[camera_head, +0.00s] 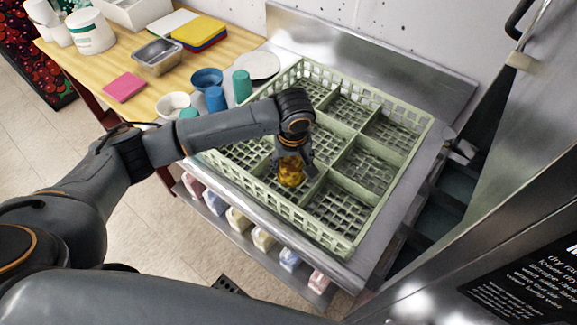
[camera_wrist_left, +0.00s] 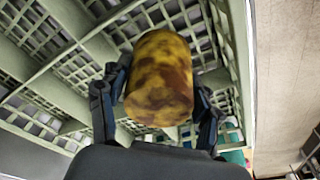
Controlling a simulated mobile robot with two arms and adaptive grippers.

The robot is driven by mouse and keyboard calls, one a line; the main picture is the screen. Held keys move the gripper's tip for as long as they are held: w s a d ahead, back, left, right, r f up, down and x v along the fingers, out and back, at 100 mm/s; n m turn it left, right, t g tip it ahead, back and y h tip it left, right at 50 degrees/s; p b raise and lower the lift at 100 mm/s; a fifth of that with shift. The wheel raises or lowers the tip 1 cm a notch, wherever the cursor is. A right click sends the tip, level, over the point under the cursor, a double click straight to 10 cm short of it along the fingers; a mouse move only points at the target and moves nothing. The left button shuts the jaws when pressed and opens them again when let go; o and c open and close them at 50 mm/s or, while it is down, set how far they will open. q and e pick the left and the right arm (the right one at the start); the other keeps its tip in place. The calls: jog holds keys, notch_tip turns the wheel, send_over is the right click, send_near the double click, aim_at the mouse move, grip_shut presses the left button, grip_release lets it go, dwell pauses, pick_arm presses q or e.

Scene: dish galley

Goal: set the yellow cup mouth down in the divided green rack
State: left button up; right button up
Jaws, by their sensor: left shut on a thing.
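The yellow cup (camera_head: 291,174), mottled with brown, is held between the fingers of my left gripper (camera_head: 296,158). In the left wrist view the cup (camera_wrist_left: 160,75) stands between two dark fingers, and its mouth does not show. The divided green rack (camera_head: 392,190) is a pale green lattice crate with several square compartments. The gripper and cup are over a compartment in the near left part of the rack. I cannot tell whether the cup touches the rack floor. The compartments that show look empty. My right gripper is not in view.
The rack sits on a metal counter (camera_head: 440,95) with a raised back. On the wooden table at left are a blue bowl (camera_head: 207,79), a white bowl (camera_head: 172,105), blue and green cups, a plate (camera_head: 258,66) and a metal pan (camera_head: 157,56). A steel cabinet stands at right.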

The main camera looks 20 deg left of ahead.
aim_at(288, 172)
pick_arm(q)
jog(key=shift+w+a+f, duration=0.1)
jog(key=shift+a+f, duration=0.3)
jog(key=shift+f, duration=0.05)
jog(key=f+p, duration=0.2)
jog(key=f, duration=0.1)
jog(key=shift+w+a, duration=0.15)
jog(key=shift+a, duration=0.05)
jog(key=shift+f, duration=0.3)
jog(key=shift+d, duration=0.1)
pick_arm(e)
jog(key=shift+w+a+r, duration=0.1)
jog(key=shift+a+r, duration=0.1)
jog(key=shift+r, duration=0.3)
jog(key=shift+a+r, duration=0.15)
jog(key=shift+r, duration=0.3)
pick_arm(q)
jog(key=o, duration=1.1)
jog(key=shift+f, duration=0.1)
jog(key=shift+o, duration=0.2)
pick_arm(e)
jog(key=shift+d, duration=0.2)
